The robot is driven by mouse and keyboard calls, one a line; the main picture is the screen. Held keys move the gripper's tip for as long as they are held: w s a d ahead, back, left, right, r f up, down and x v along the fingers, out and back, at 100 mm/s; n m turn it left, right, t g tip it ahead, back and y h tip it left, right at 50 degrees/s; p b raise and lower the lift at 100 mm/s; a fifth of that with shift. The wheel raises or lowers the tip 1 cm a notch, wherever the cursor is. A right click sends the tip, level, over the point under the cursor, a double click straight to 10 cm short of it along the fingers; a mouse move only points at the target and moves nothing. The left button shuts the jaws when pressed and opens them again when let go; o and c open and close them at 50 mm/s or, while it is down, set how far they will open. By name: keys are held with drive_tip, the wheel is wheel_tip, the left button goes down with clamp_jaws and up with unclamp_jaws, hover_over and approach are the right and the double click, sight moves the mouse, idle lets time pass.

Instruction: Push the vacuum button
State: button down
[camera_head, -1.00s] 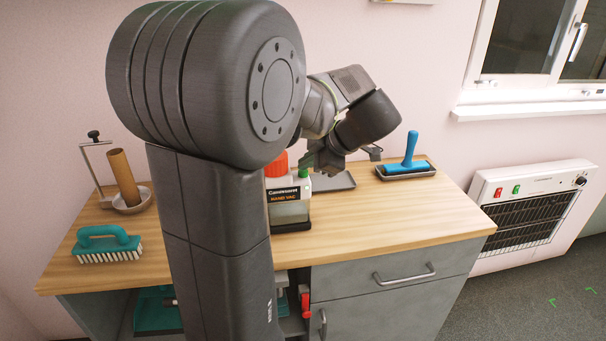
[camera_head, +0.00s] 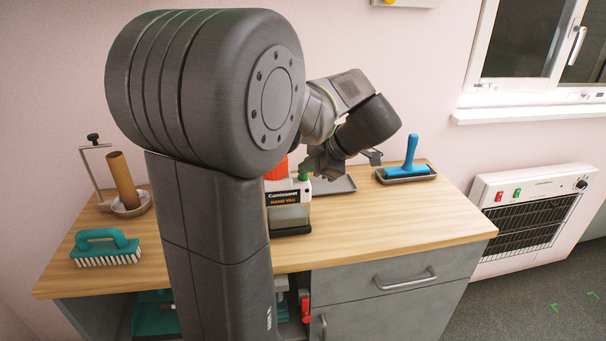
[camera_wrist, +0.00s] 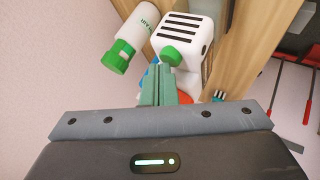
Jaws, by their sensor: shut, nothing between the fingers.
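The hand vac (camera_head: 289,217) stands on the wooden worktop, partly hidden behind my arm. It has a white body, a black label reading HAND VAC and an orange-red part on top. In the wrist view its white top with black slots shows (camera_wrist: 186,28), with a round green button (camera_wrist: 171,55) on its near side. My gripper (camera_wrist: 168,70) is shut and empty, its green-grey fingertips close to the button. I cannot tell whether they touch it. In the head view my gripper (camera_head: 312,166) is just above the vac.
A teal brush (camera_head: 106,246) and a cardboard tube (camera_head: 123,180) are at the worktop's left. The right front is clear.

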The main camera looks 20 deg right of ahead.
sight(308, 180)
drive_tip(key=shift+r, duration=0.6)
wheel_tip(308, 180, up, 6)
drive_tip(key=p, duration=0.2)
drive_tip(key=shift+p, duration=0.35)
